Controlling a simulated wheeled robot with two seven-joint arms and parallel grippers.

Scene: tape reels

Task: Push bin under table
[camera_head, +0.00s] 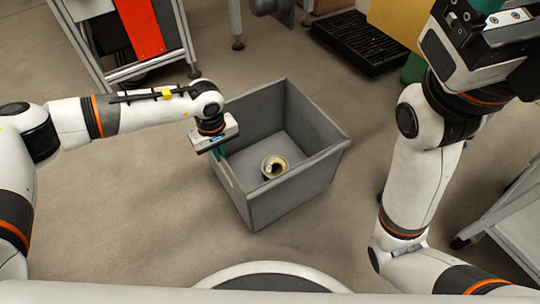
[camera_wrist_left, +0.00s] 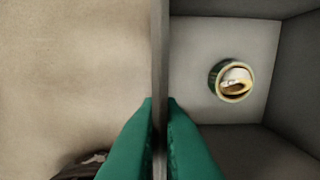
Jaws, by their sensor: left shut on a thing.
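A grey open-topped bin (camera_head: 292,185) stands on the floor in front of me. A tape reel (camera_head: 273,167) lies inside it on the bottom; the reel also shows in the left wrist view (camera_wrist_left: 232,82). My left gripper (camera_head: 219,153) is at the bin's left wall. In the left wrist view its green fingers (camera_wrist_left: 160,105) are shut on the top edge of that wall (camera_wrist_left: 160,50), one finger outside and one inside. My right gripper (camera_head: 500,10) is only partly in view at the top right, and its fingertips are not clearly visible. No table is clearly identifiable.
A metal frame with a red panel (camera_head: 139,28) stands at the upper left. A black slotted tray (camera_head: 358,42) lies on the floor at the top, near a yellow object (camera_head: 398,20). A grey wheeled unit (camera_head: 510,222) is at the right. Floor left of the bin is clear.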

